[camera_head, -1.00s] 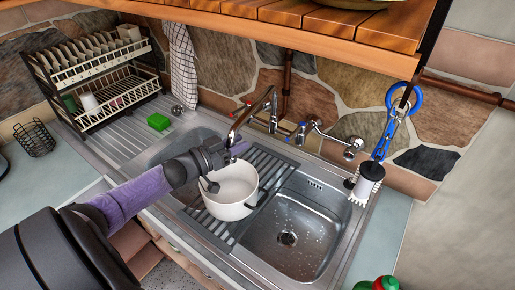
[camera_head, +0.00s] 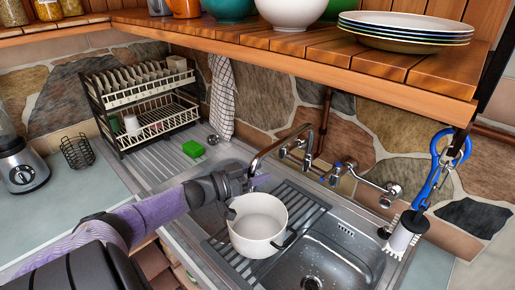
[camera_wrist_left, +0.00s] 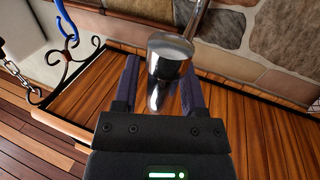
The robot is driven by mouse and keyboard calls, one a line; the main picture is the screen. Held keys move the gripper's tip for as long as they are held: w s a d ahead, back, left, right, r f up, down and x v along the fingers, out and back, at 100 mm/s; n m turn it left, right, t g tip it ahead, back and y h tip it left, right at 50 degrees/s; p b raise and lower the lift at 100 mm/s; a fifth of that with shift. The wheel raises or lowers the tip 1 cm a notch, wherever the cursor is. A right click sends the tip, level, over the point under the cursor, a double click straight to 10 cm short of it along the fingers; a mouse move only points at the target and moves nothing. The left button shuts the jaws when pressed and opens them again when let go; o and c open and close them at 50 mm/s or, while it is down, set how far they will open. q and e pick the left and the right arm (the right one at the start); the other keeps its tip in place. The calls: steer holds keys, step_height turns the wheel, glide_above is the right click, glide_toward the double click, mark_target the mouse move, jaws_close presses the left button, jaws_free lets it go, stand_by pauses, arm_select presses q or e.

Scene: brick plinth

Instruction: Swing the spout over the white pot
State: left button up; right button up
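The chrome spout (camera_head: 275,145) reaches from the wall tap down and left. Its tip is at my left gripper (camera_head: 253,182), behind the far left rim of the white pot (camera_head: 257,228). The pot stands upright on the dark slatted rack between the two basins, and looks empty. In the left wrist view, the spout's end (camera_wrist_left: 169,62) lies between the two fingers of my left gripper (camera_wrist_left: 160,95). The fingers are apart, with a gap visible on the left side; firm contact is not visible. My right gripper is not in view.
The right basin (camera_head: 325,255) is bare and wet. A green sponge (camera_head: 196,149) lies on the drainboard near a dish rack (camera_head: 145,100). A wooden shelf (camera_head: 300,55) with crockery overhangs the tap.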

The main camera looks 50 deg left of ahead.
arm_select(q)
steer(key=shift+o, duration=0.4)
steer(key=shift+s, duration=0.1)
steer(key=shift+s+a, duration=0.1)
steer(key=shift+s, duration=0.25)
steer(key=p+v, duration=0.2)
steer(key=v, duration=0.7)
